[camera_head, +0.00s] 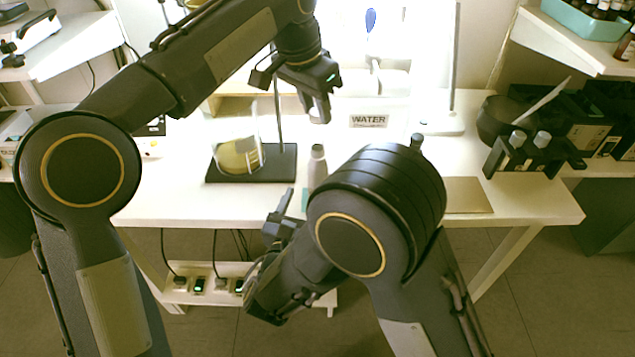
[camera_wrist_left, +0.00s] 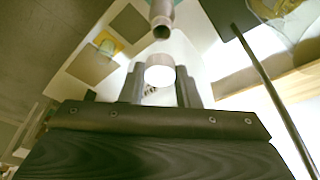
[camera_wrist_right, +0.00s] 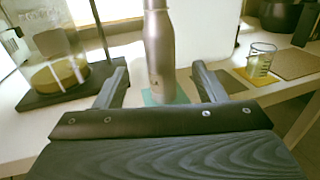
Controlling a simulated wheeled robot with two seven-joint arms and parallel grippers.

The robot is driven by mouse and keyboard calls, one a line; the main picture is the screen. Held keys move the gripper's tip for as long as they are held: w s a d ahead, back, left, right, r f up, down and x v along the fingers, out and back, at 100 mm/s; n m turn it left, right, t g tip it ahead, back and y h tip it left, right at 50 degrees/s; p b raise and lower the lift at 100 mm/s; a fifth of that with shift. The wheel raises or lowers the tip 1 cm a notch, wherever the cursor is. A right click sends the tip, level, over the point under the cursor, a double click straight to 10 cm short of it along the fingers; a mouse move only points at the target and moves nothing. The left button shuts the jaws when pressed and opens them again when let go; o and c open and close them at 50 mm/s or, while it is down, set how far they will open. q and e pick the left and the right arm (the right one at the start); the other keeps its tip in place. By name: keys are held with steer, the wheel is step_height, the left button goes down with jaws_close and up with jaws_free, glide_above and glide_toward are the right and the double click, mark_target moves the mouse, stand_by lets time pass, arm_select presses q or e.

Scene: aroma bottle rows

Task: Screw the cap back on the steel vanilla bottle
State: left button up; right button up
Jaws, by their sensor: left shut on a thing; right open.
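The steel bottle (camera_head: 317,168) stands upright on a teal pad (camera_wrist_right: 178,97) near the table's front edge. In the left wrist view its open neck (camera_wrist_left: 161,31) shows dark, with no cap on it. My left gripper (camera_head: 320,116) is above the bottle in the head view, shut on the pale round cap (camera_wrist_left: 159,76). The cap is apart from the neck. My right gripper (camera_head: 284,203) is low in front of the bottle. In the right wrist view its open fingers (camera_wrist_right: 160,80) point at the bottle (camera_wrist_right: 160,50), which stands just beyond them.
A glass vessel with amber contents (camera_head: 238,155) stands on a dark stand base (camera_head: 280,165) left of the bottle. A WATER container (camera_head: 369,121) is behind. A small glass beaker (camera_wrist_right: 260,61) sits on a yellow pad to the right. Dark racks (camera_head: 530,155) stand at the right.

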mark_target(315, 181)
steer(key=x, duration=0.8)
steer(key=shift+w+d, duration=0.15)
steer(key=shift+w, duration=0.25)
jaws_close()
arm_select(q)
steer(key=shift+f, duration=2.55)
